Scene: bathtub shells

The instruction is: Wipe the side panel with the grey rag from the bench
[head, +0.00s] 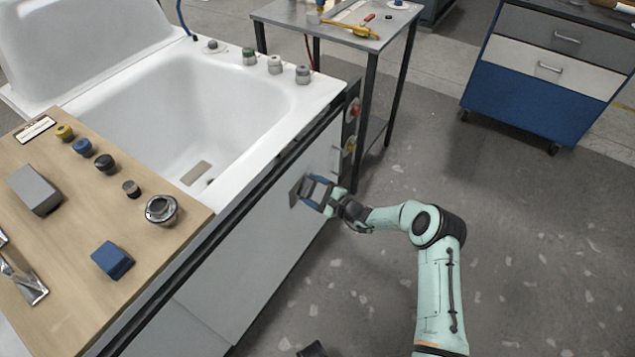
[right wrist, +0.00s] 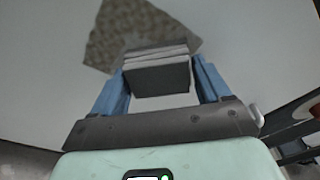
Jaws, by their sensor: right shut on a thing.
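The side panel (head: 265,220) is the white outer face of the tub unit. My right gripper (head: 316,192) is at its upper right part, shut on the grey rag. In the right wrist view the grey rag (right wrist: 158,77) shows as a folded, layered pad between the blue fingers. A mottled grey-brown patch (right wrist: 125,30) lies just beyond the pad against the white panel; I cannot tell whether it is part of the rag or a mark on the panel.
The wooden bench (head: 75,210) at left bears a grey block (head: 35,190), a blue block (head: 112,260) and several knobs. Red and yellow knobs (head: 353,110) stick out at the unit's far end, near a metal table (head: 345,22). The floor right of the panel is clear.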

